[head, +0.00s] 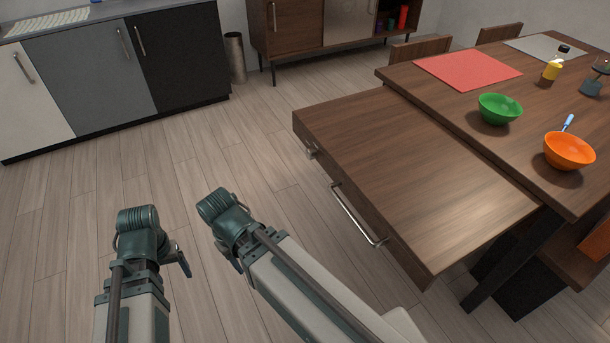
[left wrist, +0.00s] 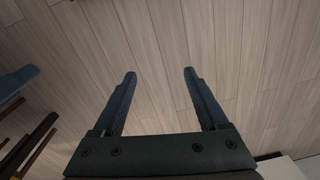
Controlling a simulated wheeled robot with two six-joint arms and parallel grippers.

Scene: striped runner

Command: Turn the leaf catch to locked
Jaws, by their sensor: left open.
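The wooden table leaf (head: 410,165) extends level from the near side of the table. A small metal catch (head: 311,150) sits on its front edge near the left corner. I cannot make out which way it is turned. My left gripper (head: 181,262) is over the floor, left of the leaf and well apart from the catch. In the left wrist view my left gripper (left wrist: 160,75) is open and empty, with bare floor beyond its fingers.
A long bar handle (head: 357,215) runs along the leaf's front edge. A green bowl (head: 500,109), an orange bowl (head: 569,151), a yellow bottle (head: 552,71) and a red mat (head: 467,69) are on the table (head: 430,95). Floor left of the leaf is clear up to the cabinets (head: 100,75).

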